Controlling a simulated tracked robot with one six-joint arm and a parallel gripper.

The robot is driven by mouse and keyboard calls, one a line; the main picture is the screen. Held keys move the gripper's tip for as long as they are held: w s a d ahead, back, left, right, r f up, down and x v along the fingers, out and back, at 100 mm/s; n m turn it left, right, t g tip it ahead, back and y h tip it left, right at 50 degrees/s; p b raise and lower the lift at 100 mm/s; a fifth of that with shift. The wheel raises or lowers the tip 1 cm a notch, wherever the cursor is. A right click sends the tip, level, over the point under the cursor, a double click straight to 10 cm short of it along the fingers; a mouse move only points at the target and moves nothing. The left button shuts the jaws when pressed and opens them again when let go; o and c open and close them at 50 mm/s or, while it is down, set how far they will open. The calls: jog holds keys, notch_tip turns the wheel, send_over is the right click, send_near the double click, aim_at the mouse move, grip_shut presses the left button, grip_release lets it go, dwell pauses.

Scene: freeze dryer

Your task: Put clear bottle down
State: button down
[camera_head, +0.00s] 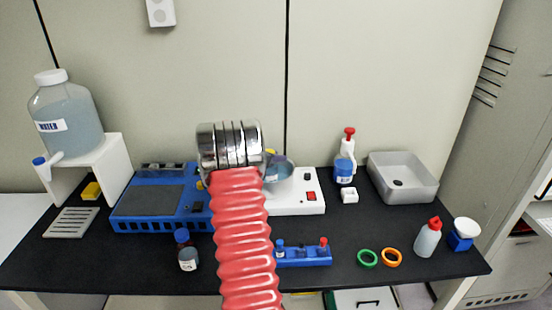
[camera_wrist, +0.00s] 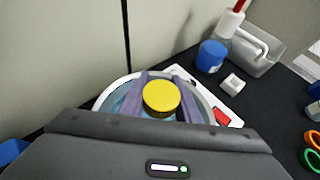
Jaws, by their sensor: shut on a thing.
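In the wrist view, the two purple fingers of my gripper (camera_wrist: 160,100) are shut on a bottle whose yellow cap (camera_wrist: 162,97) shows between them. My arm hides most of the gripper there; only a bit of the yellow cap (camera_head: 271,152) shows.
A blue device (camera_head: 150,200) stands left, and a small bottle (camera_head: 188,260) in front. A blue rack (camera_head: 303,256), green ring (camera_head: 367,258), orange ring (camera_head: 391,257) and squeeze bottle (camera_head: 428,238) lie right. A grey basin (camera_head: 402,180) stands at the back right. Black bench lies bare between them.

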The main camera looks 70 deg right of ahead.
jog(key=shift+f, duration=0.25)
jog(key=c, duration=1.3)
grip_release()
jog(key=v, duration=1.2)
